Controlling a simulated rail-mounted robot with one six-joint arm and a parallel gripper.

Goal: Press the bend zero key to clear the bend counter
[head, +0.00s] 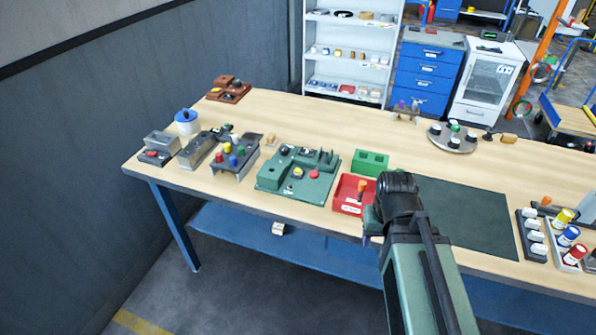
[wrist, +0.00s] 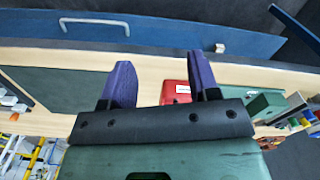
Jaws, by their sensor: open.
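A green base plate (head: 270,180) with raised green blocks lies on the workbench, left of the middle. It carries a yellow button (head: 299,174), a red button (head: 314,174) and a small light knob near its front edge. No label is legible, so I cannot tell which is the bend zero key or where the bend counter is. My gripper (wrist: 160,82) is open and empty, its two purple fingers apart. In the head view my arm mostly hides it, at the bench's front edge, right of the green plate. Part of the green fixture shows at right in the wrist view (wrist: 262,104).
A red tray (head: 349,208) with an orange-handled tool stands between the green plate and my arm. A green block (head: 371,162) is behind it. A grey stand with coloured knobs (head: 234,160) is at left. A dark mat (head: 470,220) at right is bare.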

